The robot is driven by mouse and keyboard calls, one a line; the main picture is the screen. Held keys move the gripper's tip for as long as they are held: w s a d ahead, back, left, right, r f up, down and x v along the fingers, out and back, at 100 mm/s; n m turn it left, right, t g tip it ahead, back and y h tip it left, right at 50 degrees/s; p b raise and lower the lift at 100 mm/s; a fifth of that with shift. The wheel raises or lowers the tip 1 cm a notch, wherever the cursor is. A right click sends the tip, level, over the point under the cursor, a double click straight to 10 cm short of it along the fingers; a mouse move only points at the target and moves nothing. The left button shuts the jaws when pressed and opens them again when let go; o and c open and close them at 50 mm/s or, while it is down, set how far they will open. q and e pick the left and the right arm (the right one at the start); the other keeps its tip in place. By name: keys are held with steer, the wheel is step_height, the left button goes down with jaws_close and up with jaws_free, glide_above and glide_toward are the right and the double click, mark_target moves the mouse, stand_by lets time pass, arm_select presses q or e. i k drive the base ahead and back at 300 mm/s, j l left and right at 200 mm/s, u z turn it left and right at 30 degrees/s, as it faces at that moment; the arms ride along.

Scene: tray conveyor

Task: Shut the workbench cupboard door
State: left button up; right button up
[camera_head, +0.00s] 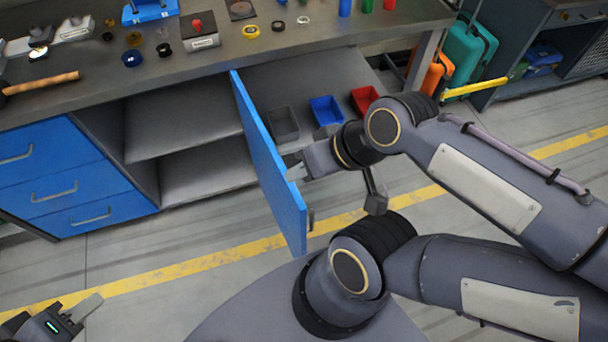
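The blue cupboard door (265,160) stands wide open, sticking out from the workbench (120,85) toward me. Its inner face looks left, and a small handle (311,219) shows on its outer side, near the free edge. The cupboard's open front shows two grey shelves (185,125) to the left of the door. My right gripper (294,171) is on the outer side of the door, its tip at or very close to the panel; contact and finger gap are unclear. My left gripper (84,308) is low at the left, away from the door, with nothing visible in it; its finger gap is unclear.
Blue drawers (70,190) are left of the cupboard. Right of the door, a shelf holds grey (284,124), blue (326,110) and red (364,99) bins. Small parts and a wooden-handled tool (45,83) lie on the benchtop. The floor before the cupboard is clear.

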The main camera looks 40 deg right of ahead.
mark_target(290, 212)
steer(key=l+u, duration=0.1)
steer(key=l, duration=0.3)
steer(key=k+l, duration=0.15)
steer(key=l, duration=0.2)
steer(key=k+l+u, duration=0.15)
steer(key=l, duration=0.65)
steer(key=k+l+u, duration=0.15)
steer(key=l, duration=0.2)
